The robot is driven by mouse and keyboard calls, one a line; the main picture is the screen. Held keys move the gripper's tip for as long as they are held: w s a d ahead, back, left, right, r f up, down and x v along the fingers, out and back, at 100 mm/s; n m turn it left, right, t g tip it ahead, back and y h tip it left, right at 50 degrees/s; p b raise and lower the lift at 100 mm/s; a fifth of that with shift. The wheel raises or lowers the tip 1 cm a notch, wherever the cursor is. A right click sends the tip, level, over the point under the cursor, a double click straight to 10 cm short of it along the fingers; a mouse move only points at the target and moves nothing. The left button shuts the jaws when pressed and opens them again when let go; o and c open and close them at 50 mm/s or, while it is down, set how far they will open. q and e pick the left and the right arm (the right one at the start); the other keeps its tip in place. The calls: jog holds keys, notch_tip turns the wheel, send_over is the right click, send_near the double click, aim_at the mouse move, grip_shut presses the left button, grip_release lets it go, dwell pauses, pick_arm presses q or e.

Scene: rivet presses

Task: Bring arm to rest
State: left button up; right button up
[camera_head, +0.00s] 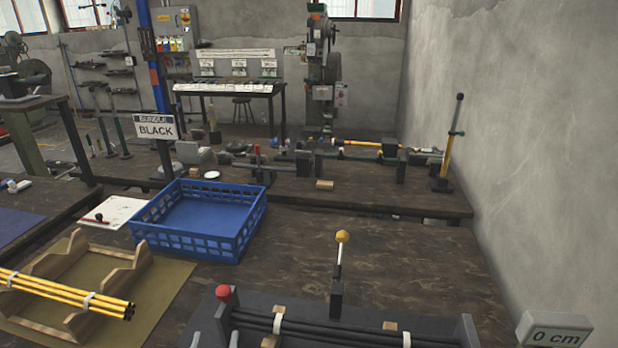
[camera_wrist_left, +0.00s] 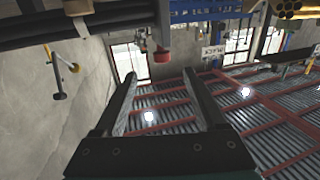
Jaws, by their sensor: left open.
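My left gripper (camera_wrist_left: 160,76) is open and empty in the left wrist view, its two dark fingers apart with only background between them. In the head view two grey fingertips of the left gripper (camera_head: 214,339) show at the bottom edge, close to the left end of a dark press fixture (camera_head: 290,306). A red knob (camera_head: 223,293) tops that end; the red knob (camera_wrist_left: 161,57) also shows just beyond the fingertips in the left wrist view. The fixture holds black rods (camera_head: 340,334) with white bands. My right gripper is not in view.
A lever with a yellow knob (camera_head: 342,237) stands up behind the fixture. A blue crate (camera_head: 185,243) sits behind left, beside a BLACK sign (camera_head: 156,128). Yellow rods (camera_head: 60,290) lie on a wooden cradle (camera_head: 125,268) at left. The bench right of the crate is clear.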

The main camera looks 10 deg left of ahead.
pick_arm(q)
jog(key=s+d+f+m+g+h, duration=0.1)
jog(key=s+d+m+g+h, duration=0.15)
jog(key=s+g, duration=0.55)
jog(key=s+d+f+m+g+h, duration=0.1)
jog(key=s+d+m+g, duration=0.15)
jog(key=s+g, duration=0.55)
jog(key=s+f+t+b, duration=0.1)
jog(key=s+f+b, duration=0.15)
jog(key=f, duration=1.95)
jog(key=s+a+f+g, duration=0.1)
jog(key=s+a+f, duration=0.1)
jog(key=s+f, duration=1.4)
jog(key=shift+s+a+f+n+b, duration=0.2)
jog(key=shift+s+f+n+b, duration=0.1)
jog(key=shift+f+b, duration=0.15)
jog(key=shift+r+y, duration=0.15)
jog(key=shift+y, duration=0.1)
